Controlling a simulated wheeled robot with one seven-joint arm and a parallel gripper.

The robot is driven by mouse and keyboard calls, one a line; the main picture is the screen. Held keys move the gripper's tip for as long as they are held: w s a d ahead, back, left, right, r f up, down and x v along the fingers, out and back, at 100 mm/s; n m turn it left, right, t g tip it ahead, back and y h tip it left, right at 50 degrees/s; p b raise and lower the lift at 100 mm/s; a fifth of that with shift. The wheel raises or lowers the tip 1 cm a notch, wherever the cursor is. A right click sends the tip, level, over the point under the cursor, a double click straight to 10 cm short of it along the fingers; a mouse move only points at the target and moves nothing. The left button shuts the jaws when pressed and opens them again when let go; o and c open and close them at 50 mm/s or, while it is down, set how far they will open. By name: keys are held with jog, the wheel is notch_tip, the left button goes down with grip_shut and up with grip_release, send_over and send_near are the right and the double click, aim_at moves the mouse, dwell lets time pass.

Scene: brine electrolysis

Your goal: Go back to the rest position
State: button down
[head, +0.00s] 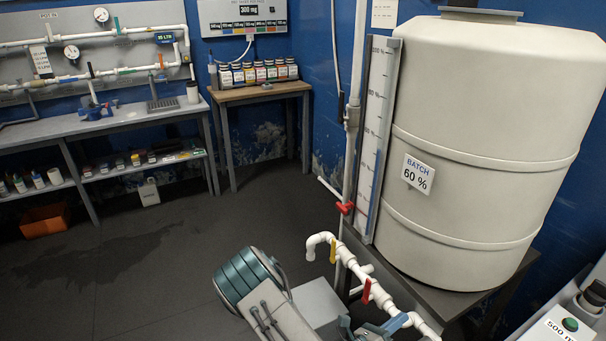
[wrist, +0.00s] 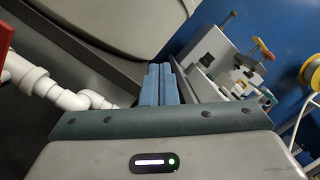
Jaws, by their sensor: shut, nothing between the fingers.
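My gripper (wrist: 159,72) shows in the wrist view with its two blue fingers side by side and shut. Nothing is held between them. White pipe fittings (wrist: 62,92) lie to the left of the fingers in that view, apart from them. In the head view my arm reaches in from the bottom edge, beside the white pipe with red and yellow valve handles (head: 345,262). The fingertips are hard to make out there.
A large white tank (head: 480,130) labelled "BATCH 60 %" stands on a dark stand at right. A table (head: 262,92) with bottles and a bench (head: 120,122) stand at the back.

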jog(key=s+r+m+g+y, duration=0.6)
jog(key=s+r+m+g, duration=0.65)
jog(key=m, duration=0.85)
jog(key=s+a+r+m+t+y, duration=0.2)
jog(key=a+r+m+t+y, duration=0.3)
jog(key=a+r+m+y, duration=0.4)
notch_tip(320, 180, up, 4)
jog(key=m+y, duration=0.2)
jog(key=m, duration=0.1)
jog(key=shift+s+f+m, duration=0.25)
jog(key=shift+s+m, duration=0.05)
jog(key=shift+s, duration=0.1)
